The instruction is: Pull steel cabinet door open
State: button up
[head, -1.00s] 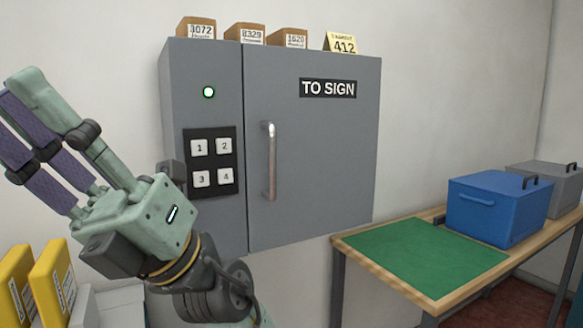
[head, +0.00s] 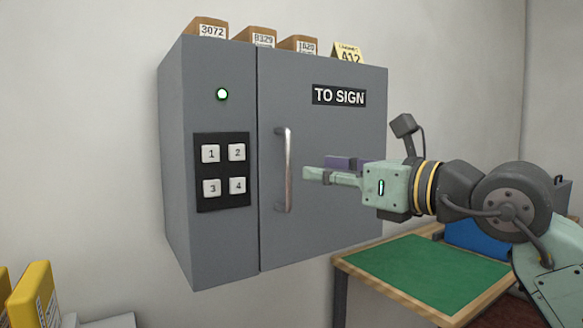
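The grey steel cabinet (head: 215,130) hangs on the wall. Its door (head: 300,235) is labelled "TO SIGN" and looks closed. A vertical bar handle (head: 288,170) runs along the door's left side. A keypad (head: 222,172) with buttons 1 to 4 is on the panel left of the door, under a lit green lamp (head: 222,94). My gripper (head: 308,174) points left in front of the door, its fingertips just right of the handle and apart from it in the picture.
Several small boxes (head: 255,38) and a yellow tag (head: 348,52) stand on top of the cabinet. A table with a green mat (head: 420,268) and a blue box (head: 480,238) is at lower right. Yellow binders (head: 32,292) are at lower left.

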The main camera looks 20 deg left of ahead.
aim_at(291, 168)
jog(key=p+x, duration=0.1)
jog(key=x, duration=0.8)
jog(key=shift+s+p, duration=0.1)
jog(key=shift+p, duration=0.3)
jog(key=shift+c, duration=0.2)
grip_shut()
